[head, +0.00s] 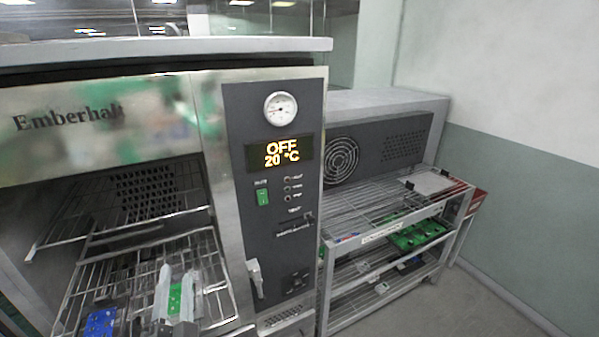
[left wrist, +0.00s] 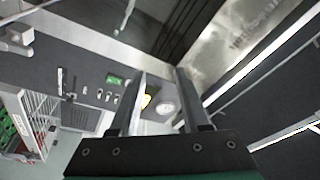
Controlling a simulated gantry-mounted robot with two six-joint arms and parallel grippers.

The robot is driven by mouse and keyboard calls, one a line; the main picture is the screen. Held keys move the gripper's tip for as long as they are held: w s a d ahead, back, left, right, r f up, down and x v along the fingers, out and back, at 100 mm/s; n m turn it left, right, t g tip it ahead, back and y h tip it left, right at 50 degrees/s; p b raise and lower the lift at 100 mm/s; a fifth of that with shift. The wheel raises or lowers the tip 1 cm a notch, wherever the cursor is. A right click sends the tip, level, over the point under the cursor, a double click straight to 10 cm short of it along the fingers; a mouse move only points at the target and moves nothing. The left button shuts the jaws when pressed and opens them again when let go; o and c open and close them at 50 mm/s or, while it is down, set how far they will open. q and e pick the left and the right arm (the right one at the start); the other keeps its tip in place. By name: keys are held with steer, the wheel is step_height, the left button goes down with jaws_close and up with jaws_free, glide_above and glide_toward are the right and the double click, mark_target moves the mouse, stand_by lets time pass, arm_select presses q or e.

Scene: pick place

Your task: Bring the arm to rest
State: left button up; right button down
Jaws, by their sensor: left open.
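My left gripper (left wrist: 157,98) shows in the left wrist view. Its two dark fingers stand apart with nothing held between them, facing the oven's dark control panel (left wrist: 85,65). In the head view I cannot clearly make this gripper out. The oven (head: 275,150) stands open at the left of the head view, and its display reads OFF and 20 °C. My right gripper is in neither view.
A wire rack (head: 88,277) in the oven bears a blue board (head: 101,322) and a green piece (head: 175,298) between pale upright parts. A shelved cart (head: 335,258) with green boards (head: 418,235) stands right of the oven. Floor at the right is clear.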

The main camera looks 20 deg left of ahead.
arm_select(q)
steer(key=w+d+r+n+t+h, duration=0.1)
steer(key=d+r+n+t, duration=0.25)
steer(key=r, duration=1.25)
steer(key=s+d+r+t+h+p, duration=0.1)
steer(key=s+d+r+t+h, duration=0.25)
steer(key=r, duration=0.35)
steer(key=s+d+r+t+h+p, duration=0.1)
steer(key=s+d+r+t+h, duration=0.1)
steer(key=d+r+h, duration=0.3)
steer(key=s+d+r+t+h+p, duration=0.1)
steer(key=s+d+r+t+h, duration=0.15)
steer(key=r+h, duration=0.4)
step_height(320, 180, up, 19)
steer(key=y+p, duration=0.2)
steer(key=p, duration=1.5)
steer(key=shift+w+d+f, duration=0.2)
steer(key=shift+w+d, duration=0.1)
steer(key=shift+d, duration=0.05)
